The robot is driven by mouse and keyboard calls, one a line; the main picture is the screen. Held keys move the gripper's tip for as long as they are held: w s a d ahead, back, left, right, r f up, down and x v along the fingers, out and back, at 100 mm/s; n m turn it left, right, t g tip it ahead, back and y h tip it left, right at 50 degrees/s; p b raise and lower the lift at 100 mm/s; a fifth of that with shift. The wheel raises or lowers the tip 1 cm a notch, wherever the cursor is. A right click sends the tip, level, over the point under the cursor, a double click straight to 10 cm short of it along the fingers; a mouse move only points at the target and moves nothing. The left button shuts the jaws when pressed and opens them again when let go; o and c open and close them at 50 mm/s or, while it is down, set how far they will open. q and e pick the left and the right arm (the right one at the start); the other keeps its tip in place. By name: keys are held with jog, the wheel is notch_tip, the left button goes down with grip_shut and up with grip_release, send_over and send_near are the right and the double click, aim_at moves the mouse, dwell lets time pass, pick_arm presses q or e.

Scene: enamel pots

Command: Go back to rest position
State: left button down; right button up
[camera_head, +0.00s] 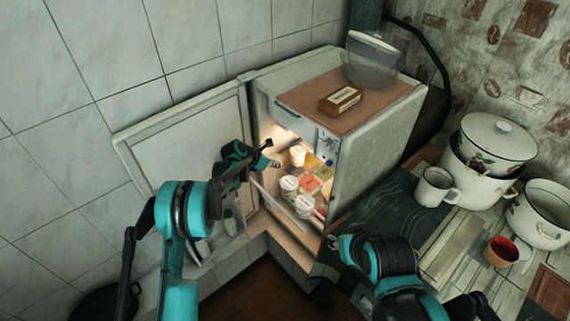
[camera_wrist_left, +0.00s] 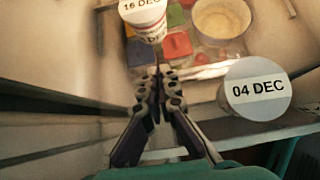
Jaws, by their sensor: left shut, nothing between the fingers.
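My left gripper (camera_head: 274,163) is at the opening of the small fridge (camera_head: 375,135), whose door (camera_head: 190,145) stands open to the left. In the left wrist view its fingers (camera_wrist_left: 158,72) are together and empty. A jar labelled "04 DEC" (camera_wrist_left: 257,88) is to their right, and one labelled "16 DEC" (camera_wrist_left: 143,14) is just beyond the tips. White-lidded jars (camera_head: 290,183) and colourful packs (camera_head: 310,184) fill the lit interior. My right gripper (camera_head: 336,241) is low in front of the counter; I cannot make out its fingers clearly.
On the counter at right are enamel pots (camera_head: 484,185), a white mug (camera_head: 434,188) and a red-lined mug (camera_head: 502,252). Tiled floor shows below the fridge.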

pick_arm(q)
jog(key=p+v, duration=0.1)
jog(key=v, duration=0.5)
jog(key=shift+a+p, duration=0.25)
jog(key=shift+p, duration=0.1)
jog(key=s+a+r+m+y, duration=0.1)
jog(key=s+a+r+m, duration=0.25)
jog(key=s+r, duration=0.25)
jog(key=s+a+r+m+t+y, duration=0.1)
jog(key=s+a+r+m, duration=0.1)
jog(key=s+r+m, duration=0.3)
jog(key=s+a+r+m+y, duration=0.1)
jog(key=s+a+r+m, duration=0.2)
jog(key=s+r, duration=0.35)
jog(key=s+a+m+y, duration=0.1)
jog(key=s+a+m, duration=0.2)
jog(key=s, duration=0.5)
jog(key=s+a+m+y, duration=0.1)
jog(key=s+a+m, duration=0.2)
jog(key=s+m, duration=0.3)
jog(key=s+a+m+t+y, duration=0.1)
jog(key=s+a+m+y, duration=0.1)
jog(key=s, duration=0.8)
jog(key=a+f+m, duration=0.1)
jog(key=m, duration=0.1)
jog(key=shift+a+m, duration=0.2)
jog(key=shift+m, duration=0.15)
